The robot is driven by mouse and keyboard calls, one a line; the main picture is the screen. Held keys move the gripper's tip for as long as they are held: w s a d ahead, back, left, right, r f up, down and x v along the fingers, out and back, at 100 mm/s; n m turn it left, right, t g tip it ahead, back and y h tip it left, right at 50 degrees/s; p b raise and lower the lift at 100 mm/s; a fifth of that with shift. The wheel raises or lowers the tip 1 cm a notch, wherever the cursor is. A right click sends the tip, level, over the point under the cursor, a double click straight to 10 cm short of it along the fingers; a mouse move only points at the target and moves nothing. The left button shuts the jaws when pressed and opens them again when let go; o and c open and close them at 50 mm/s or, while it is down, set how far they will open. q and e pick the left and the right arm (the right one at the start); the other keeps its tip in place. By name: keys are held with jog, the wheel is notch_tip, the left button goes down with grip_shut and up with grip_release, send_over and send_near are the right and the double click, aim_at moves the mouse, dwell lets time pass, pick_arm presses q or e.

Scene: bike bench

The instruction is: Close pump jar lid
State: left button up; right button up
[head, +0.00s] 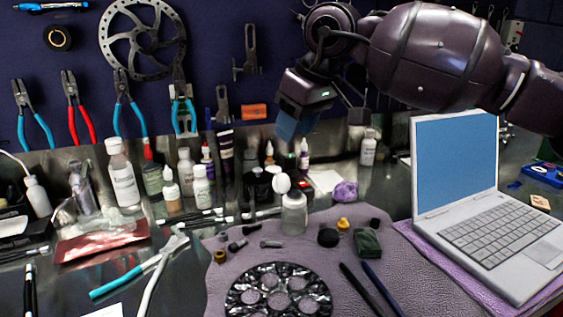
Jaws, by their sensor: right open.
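The pump jar (294,216) is a small translucent bottle standing upright at the back edge of the purple mat, left of the laptop. Its round white lid (281,183) shows at the upper left of the jar's top and looks tilted up, off the mouth. My right gripper (295,127) hangs above and behind the jar, pointing down, with clear space between it and the lid. It is open and empty; its fingertips show as blue pads. My left gripper is out of view.
A laptop (455,165) stands open at the right. Several bottles, such as a white one (123,180), line the back left. Blue-handled pliers (140,268) lie at the left. A cassette sprocket (280,292) and small parts lie on the purple mat (420,285).

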aim_at(278, 171)
jog(key=shift+b+x, duration=0.75)
jog(key=shift+x, duration=3.9)
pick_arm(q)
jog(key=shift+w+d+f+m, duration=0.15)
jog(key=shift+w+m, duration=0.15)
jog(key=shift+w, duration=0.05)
pick_arm(e)
jog(key=shift+c, duration=0.3)
grip_shut()
